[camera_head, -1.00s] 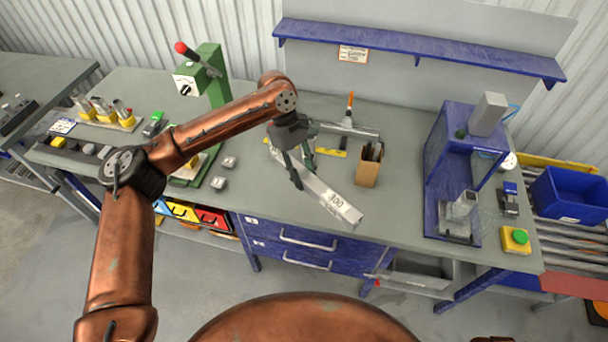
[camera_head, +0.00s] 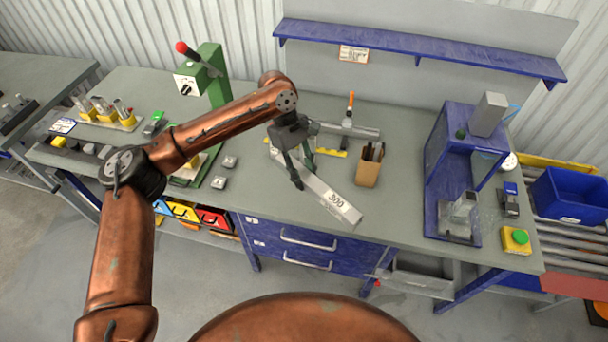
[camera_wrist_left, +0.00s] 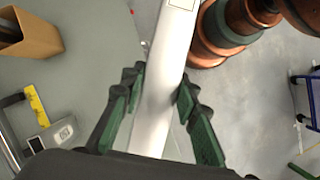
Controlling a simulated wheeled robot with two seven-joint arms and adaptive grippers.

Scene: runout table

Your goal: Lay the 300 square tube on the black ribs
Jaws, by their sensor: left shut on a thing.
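The 300 square tube (camera_head: 324,192) is a pale grey bar with a white "300" label near its front end. My left gripper (camera_head: 303,177) is shut on it, with one finger on each side. In the left wrist view the tube (camera_wrist_left: 160,100) runs lengthwise between the green finger pads of the gripper (camera_wrist_left: 160,88). Its front end reaches close to the bench's front edge. I cannot tell whether it touches the bench top. The gripper hides part of the tube's back end. I cannot make out the black ribs with certainty. My right gripper is out of view.
A brown box of tools (camera_head: 367,173) stands just right of the tube. An orange-handled squeegee-like tool (camera_head: 348,122) lies behind. A green press (camera_head: 212,85) stands left, a blue frame (camera_head: 435,190) right. The bench top (camera_head: 400,205) between box and frame is clear.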

